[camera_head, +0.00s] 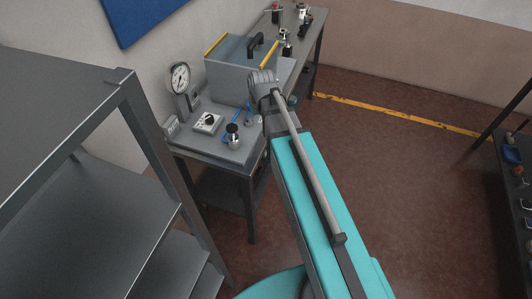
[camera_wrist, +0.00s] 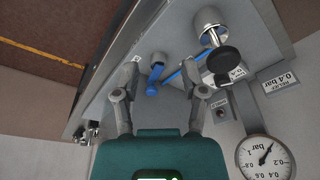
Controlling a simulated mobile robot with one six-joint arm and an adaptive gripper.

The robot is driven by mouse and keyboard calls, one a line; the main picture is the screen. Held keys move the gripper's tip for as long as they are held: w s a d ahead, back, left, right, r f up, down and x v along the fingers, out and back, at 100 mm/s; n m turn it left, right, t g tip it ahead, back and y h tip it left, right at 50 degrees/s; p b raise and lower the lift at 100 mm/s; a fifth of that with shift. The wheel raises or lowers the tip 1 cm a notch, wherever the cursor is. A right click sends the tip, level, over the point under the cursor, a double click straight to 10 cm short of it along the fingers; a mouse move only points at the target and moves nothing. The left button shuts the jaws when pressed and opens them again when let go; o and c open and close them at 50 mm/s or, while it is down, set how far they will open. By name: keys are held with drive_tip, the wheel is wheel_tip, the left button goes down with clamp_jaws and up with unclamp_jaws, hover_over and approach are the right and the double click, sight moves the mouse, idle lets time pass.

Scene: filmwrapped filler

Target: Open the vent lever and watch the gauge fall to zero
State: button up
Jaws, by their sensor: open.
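The blue vent lever (camera_wrist: 186,70) shows in the wrist view as a slanted rod beside a small blue-tipped fitting (camera_wrist: 155,75). In the head view the lever (camera_head: 242,113) is small on the bench, left of my arm. My gripper (camera_wrist: 163,84) is open and empty, its fingers on either side of the lever's near end; I cannot tell whether they touch it. My arm hides the gripper in the head view. The round white gauge (camera_wrist: 265,157) has a dark needle off to one side; its exact reading is unclear. It also stands upright in the head view (camera_head: 180,78).
A black-knobbed metal valve (camera_wrist: 222,58) stands near the lever, also in the head view (camera_head: 233,136). Grey shelving (camera_head: 100,215) stands at left.

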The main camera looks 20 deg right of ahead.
drive_tip(key=s+f+m+g+b, duration=0.1)
drive_tip(key=s+f+g+b, duration=0.1)
drive_tip(key=s, duration=1)
drive_tip(key=shift+s+a+f+b, duration=0.2)
drive_tip(key=shift+a+f+b, duration=0.15)
drive_tip(key=shift+f, duration=0.25)
wheel_tip(320, 180, up, 7)
drive_tip(key=t+p, duration=0.4)
drive_tip(key=p, duration=0.2)
hover_over(249, 111)
drive_tip(key=s, duration=0.5)
drive_tip(key=shift+d+r+n, duration=0.2)
drive_tip(key=shift+d+n, duration=0.1)
drive_tip(key=shift+d, duration=0.05)
drive_tip(key=shift+f, duration=0.2)
drive_tip(key=b+x, duration=1.2)
drive_tip(key=x, duration=0.1)
drive_tip(key=shift+w+f+b, duration=0.15)
drive_tip(key=shift+w+b, duration=0.1)
drive_tip(key=shift+b, duration=0.15)
